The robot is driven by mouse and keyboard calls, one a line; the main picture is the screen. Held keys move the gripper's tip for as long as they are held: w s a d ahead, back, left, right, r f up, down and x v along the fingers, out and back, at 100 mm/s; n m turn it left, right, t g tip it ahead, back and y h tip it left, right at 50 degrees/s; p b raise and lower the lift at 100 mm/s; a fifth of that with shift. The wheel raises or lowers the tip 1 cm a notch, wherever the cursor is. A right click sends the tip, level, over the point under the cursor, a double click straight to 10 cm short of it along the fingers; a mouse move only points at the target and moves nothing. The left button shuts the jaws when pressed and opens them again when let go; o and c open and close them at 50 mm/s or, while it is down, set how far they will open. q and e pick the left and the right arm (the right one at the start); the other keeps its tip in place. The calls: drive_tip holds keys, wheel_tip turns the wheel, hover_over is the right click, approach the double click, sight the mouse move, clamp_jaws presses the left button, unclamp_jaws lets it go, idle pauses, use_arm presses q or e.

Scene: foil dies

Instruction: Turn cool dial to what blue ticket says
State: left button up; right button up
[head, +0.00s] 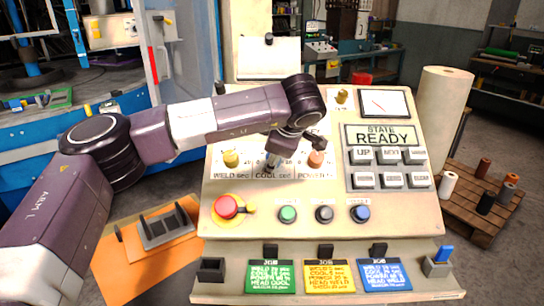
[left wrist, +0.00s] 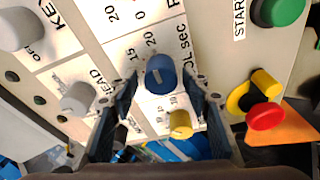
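The cool dial is a blue knob (left wrist: 160,74) on the white panel (head: 415,205), with scale numbers such as 15 and 20 beside it. In the head view it is mostly hidden behind my left gripper (head: 279,151). In the left wrist view the fingers are open, one on each side of the knob, with a gap on both sides. The dial's exact setting is not clear. The blue ticket (head: 384,275) stands at the panel's lower right edge; its lines are printed small, with a COOL line I cannot read surely. My right gripper is not in view.
The yellow weld dial (head: 231,159) and orange power dial (head: 316,159) flank the cool dial. A red stop button (head: 227,206) and green button (head: 288,214) lie below. Green (head: 270,276) and yellow (head: 329,276) tickets stand left of the blue one. The display (head: 381,135) reads READY.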

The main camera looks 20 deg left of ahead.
use_arm(q)
drive_tip(key=v, duration=1.2)
drive_tip(key=shift+d+f, duration=0.1)
drive_tip(key=shift+f, duration=0.05)
